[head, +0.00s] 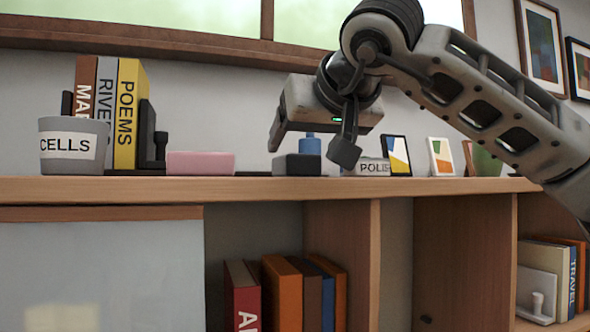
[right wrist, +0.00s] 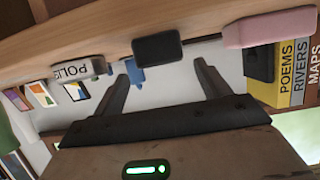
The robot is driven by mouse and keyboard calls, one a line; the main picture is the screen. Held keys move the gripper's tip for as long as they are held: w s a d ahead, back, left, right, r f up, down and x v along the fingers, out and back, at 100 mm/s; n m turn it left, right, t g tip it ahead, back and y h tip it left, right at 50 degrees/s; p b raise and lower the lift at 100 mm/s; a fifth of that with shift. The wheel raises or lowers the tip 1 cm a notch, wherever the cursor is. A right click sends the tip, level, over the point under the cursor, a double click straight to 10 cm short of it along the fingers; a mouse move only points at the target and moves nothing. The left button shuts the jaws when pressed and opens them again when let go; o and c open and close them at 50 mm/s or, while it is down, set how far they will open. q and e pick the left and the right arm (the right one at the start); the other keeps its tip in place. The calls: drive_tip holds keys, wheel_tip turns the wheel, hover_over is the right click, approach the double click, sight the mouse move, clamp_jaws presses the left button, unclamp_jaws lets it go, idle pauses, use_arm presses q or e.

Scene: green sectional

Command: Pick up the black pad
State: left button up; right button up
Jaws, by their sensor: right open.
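The black pad (head: 297,166) is a small dark block on the wooden shelf top, right of the pink block. It also shows in the right wrist view (right wrist: 158,50), at the shelf edge. My right gripper (head: 310,146) comes in from the right, just above the pad in the head view. Its jaws are open and empty. In the right wrist view the two fingers (right wrist: 163,76) point towards the shelf, with the pad beyond and roughly between their tips. My left gripper is not in view.
A blue object (head: 310,144) stands close behind the pad. The pink block (head: 200,163) and CELLS pot (head: 73,146) are to the left, near upright books (head: 128,112). A POLIS-lettered block (head: 372,167) and small frames (head: 396,155) stand to the right.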

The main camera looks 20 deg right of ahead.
drive_tip(key=shift+b+x, duration=0.35)
drive_tip(key=shift+x, duration=2.4)
drive_tip(key=shift+a, duration=0.2)
drive_tip(key=c, duration=1.1)
drive_tip(key=shift+r, duration=0.1)
